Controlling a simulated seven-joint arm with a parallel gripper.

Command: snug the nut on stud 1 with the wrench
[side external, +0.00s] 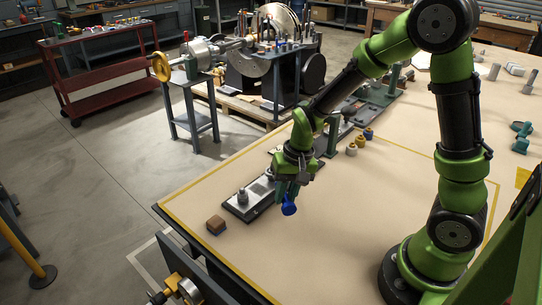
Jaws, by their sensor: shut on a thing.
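My gripper (284,190) is low over the front part of the table, beside a dark plate with a light top (262,207). It is shut on a blue tool (289,206), of which a rounded blue end shows below the fingers. This may be the wrench, but its full shape is hidden by the gripper. A grey stud with a wider base (242,197) stands upright on the plate, left of my gripper and apart from the blue end. I cannot make out a number on it or a separate nut. The right part of the plate is partly hidden by my gripper.
A small brown block (216,225) lies left of the plate, near the table's edge. Yellow and blue small parts (359,144) stand behind my gripper, near a green fixture (378,95). The tan table (335,235) is clear in front and to the right.

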